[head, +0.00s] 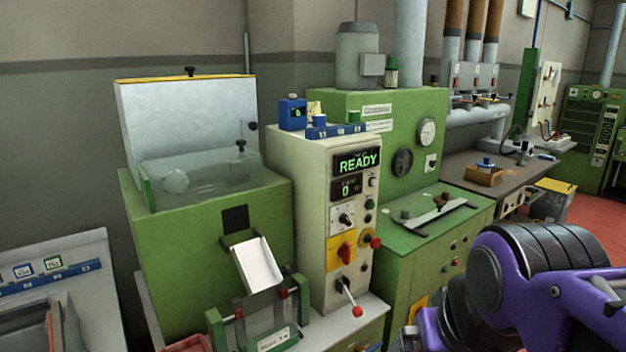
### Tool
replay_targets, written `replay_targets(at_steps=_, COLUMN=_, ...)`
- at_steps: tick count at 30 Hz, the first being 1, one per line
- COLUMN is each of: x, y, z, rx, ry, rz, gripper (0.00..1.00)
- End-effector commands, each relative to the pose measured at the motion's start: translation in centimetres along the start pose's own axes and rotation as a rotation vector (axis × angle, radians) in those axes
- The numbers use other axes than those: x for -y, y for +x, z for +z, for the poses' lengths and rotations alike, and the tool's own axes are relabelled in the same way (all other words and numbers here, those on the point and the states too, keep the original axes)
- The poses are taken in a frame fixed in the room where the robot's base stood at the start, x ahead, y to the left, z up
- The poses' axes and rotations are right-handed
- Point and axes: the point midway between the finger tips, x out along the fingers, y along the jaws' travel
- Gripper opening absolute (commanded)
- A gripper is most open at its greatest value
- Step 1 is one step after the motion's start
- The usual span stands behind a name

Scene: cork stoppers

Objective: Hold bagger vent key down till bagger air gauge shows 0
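The cabinet front carries round buttons, a selector switch (342,217), a red handle on a yellow plate (342,251) and a red-tipped lever (350,298). I cannot tell which control is the vent key. A white round dial gauge (427,132) sits on the green machine behind; its reading is too small to make out. Purple and black links of my arm show at lower right; my gripper is not visible.
A green machine with a clear-lidded hopper (205,180) and a white chute (257,264) stands left of the cabinet. A green bench (400,237) with a flat bar (440,214) stands right of it. A workbench (480,176) and open floor (598,222) lie further right.

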Motion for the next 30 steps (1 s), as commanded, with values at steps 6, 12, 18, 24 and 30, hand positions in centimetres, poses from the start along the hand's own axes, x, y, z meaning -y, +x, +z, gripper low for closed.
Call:
replay_targets(at_steps=6, x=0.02, y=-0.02, z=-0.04, rx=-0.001, ry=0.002, rz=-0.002, gripper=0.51)
replay_targets(at_steps=12, x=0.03, y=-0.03, z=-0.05, rx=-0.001, ry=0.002, rz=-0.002, gripper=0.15)
replay_targets(at_steps=18, x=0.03, y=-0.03, z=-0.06, rx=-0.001, ry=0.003, rz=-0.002, gripper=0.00)
replay_targets(at_steps=24, x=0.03, y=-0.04, z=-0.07, rx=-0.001, ry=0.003, rz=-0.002, gripper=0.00)
replay_targets(at_steps=30, x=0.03, y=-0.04, z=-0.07, rx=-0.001, ry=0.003, rz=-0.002, gripper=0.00)
